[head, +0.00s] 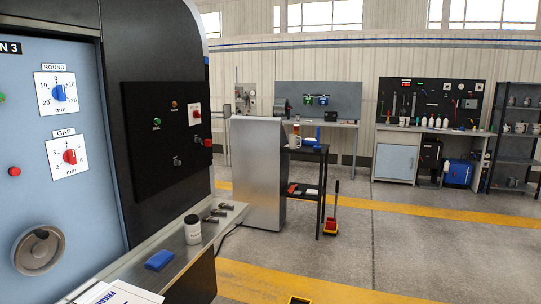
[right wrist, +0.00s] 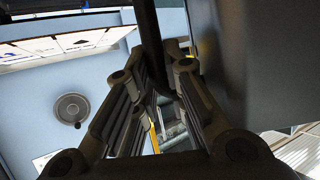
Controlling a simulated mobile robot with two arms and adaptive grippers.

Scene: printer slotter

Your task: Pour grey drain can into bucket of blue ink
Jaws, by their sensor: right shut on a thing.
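My right gripper (right wrist: 163,103) fills the right wrist view, its fingers closed around a dark bar (right wrist: 151,40), which looks like a handle. A large dark grey body (right wrist: 265,60) stands beside the bar on the right; it may be the grey drain can, but only part of it shows. Neither gripper shows in the head view. No bucket of blue ink can be made out. A blue box-like thing (head: 458,172) is under the far workbench, too small to identify.
The light blue machine front with its handwheel (head: 39,250) is close on the left. A ledge (head: 205,245) holds a white jar (head: 192,229) and a blue block (head: 160,260). A black cart (head: 307,170) stands farther off. A yellow-rimmed thing (head: 299,299) is cut off at the bottom edge. Floor at right is clear.

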